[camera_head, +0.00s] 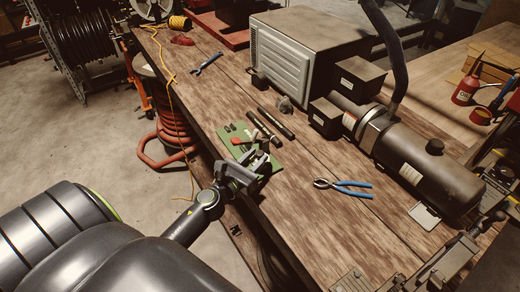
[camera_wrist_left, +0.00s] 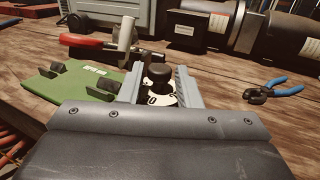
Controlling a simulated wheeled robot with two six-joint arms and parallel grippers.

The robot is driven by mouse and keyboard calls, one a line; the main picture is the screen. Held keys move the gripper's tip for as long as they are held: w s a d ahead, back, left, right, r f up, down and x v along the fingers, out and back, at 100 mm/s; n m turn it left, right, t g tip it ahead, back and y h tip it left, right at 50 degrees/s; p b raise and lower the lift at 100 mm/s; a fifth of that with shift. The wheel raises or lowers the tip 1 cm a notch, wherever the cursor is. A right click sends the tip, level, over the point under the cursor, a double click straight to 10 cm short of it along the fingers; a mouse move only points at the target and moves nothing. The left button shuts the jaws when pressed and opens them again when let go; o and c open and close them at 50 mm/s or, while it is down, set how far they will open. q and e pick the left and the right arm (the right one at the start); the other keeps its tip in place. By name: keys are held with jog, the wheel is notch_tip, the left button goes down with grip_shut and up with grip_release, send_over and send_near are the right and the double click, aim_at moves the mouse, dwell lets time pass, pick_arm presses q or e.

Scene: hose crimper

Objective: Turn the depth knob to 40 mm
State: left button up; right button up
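The depth knob (camera_wrist_left: 157,75) is a black round knob above a white dial plate (camera_wrist_left: 160,99) with dark markings, in the left wrist view. The value it is set to is not readable. My left gripper (camera_wrist_left: 160,69) is open, its two grey fingers on either side of the knob; I cannot tell whether they touch it. In the head view my left gripper (camera_head: 247,170) is at the near edge of the green base plate (camera_head: 231,132) and hides the knob. A red handle (camera_wrist_left: 87,41) and a grey metal part (camera_wrist_left: 126,42) stand behind the knob. My right gripper is not in view.
Blue-handled pliers (camera_head: 343,187) lie right of the plate on the wooden bench (camera_head: 300,215). Dark rods (camera_head: 272,124) lie behind the plate. A beige box-shaped machine (camera_head: 300,55) and a dark cylindrical motor (camera_head: 425,165) stand farther back. A yellow cord (camera_head: 172,95) hangs over the bench's left edge.

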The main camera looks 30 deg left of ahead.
pick_arm(q)
jog(key=shift+w, duration=1.3)
jog(key=shift+c, duration=0.2)
jog(key=c, duration=0.6)
jog(key=shift+d+n+y, duration=0.1)
jog(key=shift+n+y, duration=0.2)
jog(key=shift+y, duration=0.2)
